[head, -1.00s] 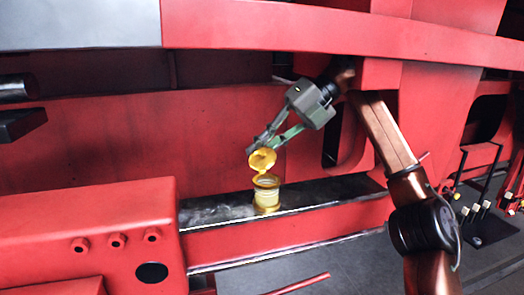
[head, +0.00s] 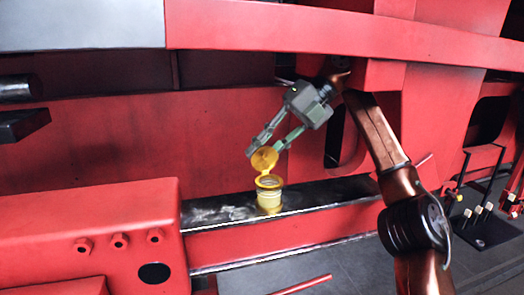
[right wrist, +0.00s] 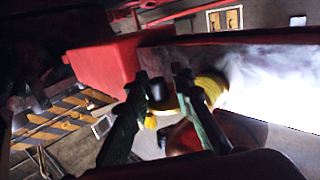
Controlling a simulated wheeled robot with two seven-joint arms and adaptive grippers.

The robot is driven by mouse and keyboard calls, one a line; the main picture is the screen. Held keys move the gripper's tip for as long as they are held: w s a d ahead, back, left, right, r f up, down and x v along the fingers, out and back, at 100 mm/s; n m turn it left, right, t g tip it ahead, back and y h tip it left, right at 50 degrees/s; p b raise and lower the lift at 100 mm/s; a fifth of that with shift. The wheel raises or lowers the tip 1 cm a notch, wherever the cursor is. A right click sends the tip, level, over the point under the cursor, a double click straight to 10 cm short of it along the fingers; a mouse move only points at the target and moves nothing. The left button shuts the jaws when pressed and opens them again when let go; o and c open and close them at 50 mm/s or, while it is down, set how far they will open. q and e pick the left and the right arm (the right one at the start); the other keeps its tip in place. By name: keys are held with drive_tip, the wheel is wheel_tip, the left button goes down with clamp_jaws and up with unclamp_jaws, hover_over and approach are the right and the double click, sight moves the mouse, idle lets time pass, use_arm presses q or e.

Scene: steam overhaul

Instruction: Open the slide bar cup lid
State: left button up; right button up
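The yellow slide bar cup (head: 270,196) stands upright on the dark ledge. Its round yellow lid (head: 264,159) is raised above the rim, tilted up at the back, so the cup's mouth shows. My right gripper (head: 265,150) is just above the lid with its two fingers spread apart. The lid lies at the fingertips; I cannot tell whether one touches it. In the right wrist view the fingers (right wrist: 160,88) are apart, and the yellow cup (right wrist: 212,84) shows partly behind one finger. My left gripper is not in view.
The dark ledge (head: 335,194) runs along the red frame. A red block with round fittings (head: 90,228) stands to the left. A red beam (head: 340,35) crosses above my right arm. Levers (head: 480,212) stand at the far right.

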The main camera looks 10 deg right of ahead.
drive_tip(key=shift+o, duration=0.7)
drive_tip(key=shift+r, duration=0.1)
drive_tip(key=shift+d, duration=0.1)
drive_tip(key=shift+s, duration=0.1)
